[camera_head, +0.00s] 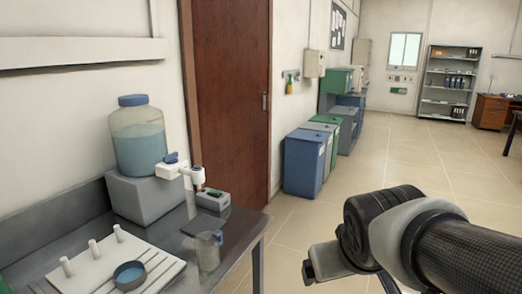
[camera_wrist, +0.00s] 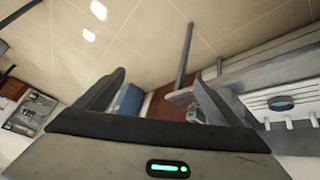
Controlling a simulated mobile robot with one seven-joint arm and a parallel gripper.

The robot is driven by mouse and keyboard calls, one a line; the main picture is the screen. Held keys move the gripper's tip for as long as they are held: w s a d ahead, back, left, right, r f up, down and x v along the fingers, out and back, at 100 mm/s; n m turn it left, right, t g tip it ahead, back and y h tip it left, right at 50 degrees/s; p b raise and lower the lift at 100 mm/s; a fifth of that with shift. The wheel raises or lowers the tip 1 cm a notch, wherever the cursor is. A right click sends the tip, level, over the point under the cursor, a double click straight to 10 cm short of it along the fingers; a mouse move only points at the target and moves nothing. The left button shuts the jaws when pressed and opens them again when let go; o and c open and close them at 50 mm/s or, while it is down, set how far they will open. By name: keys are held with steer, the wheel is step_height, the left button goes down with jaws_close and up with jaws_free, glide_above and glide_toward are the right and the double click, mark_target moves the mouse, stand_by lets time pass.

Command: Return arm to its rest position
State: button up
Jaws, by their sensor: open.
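My gripper (camera_head: 322,262) is at the lower right of the head view, in the air over the floor and to the right of the table. My dark arm link runs from it to the right edge. In the wrist view, the two dark fingers of my gripper (camera_wrist: 158,78) stand well apart. Nothing is between them, and only floor and distant furniture show beyond.
The grey table (camera_head: 245,232) at left carries a blue-lidded jar (camera_head: 138,140), a clear beaker (camera_head: 208,250) and a white rack (camera_head: 110,268) with a dark round dish. Blue bins (camera_head: 303,165) stand by the brown door (camera_head: 232,95). The floor (camera_head: 400,160) ahead is clear.

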steer(key=s+r+m+g+y, duration=0.1)
steer(key=s+r+m, duration=0.1)
steer(key=s, duration=0.6)
step_height(320, 180, up, 12)
steer(key=p, duration=1.2)
steer(key=shift+a+r, duration=0.15)
steer(key=shift+a, duration=0.1)
steer(key=shift+w, duration=0.1)
